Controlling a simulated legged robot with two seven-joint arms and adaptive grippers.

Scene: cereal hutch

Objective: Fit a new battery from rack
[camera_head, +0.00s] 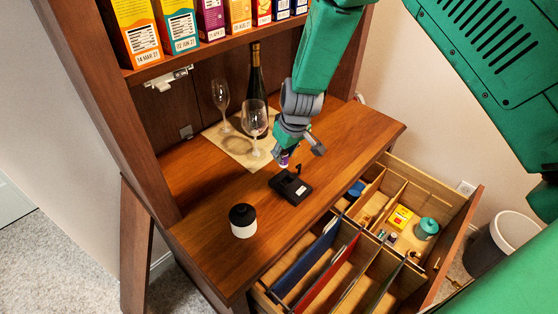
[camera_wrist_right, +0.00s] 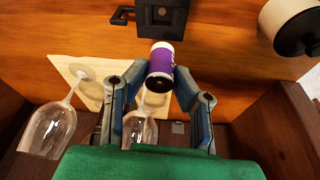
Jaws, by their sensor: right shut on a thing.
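My right gripper (camera_head: 287,152) is above the hutch counter, pointing down. It is shut on a purple and white battery (camera_wrist_right: 160,68), which shows between both fingertips in the right wrist view; in the head view only a small purple part (camera_head: 284,159) shows below the fingers. A black device (camera_head: 290,186) lies on the counter just below the battery. It also shows at the top of the right wrist view (camera_wrist_right: 162,20). The battery appears apart from it. Small cylinders (camera_head: 390,238) stand in the open drawer, too small to identify surely. My left gripper is not in view.
Two wine glasses (camera_head: 255,120) and a dark bottle (camera_head: 257,75) stand on a mat behind the gripper. A black-lidded white jar (camera_head: 243,221) stands at the counter's front left.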

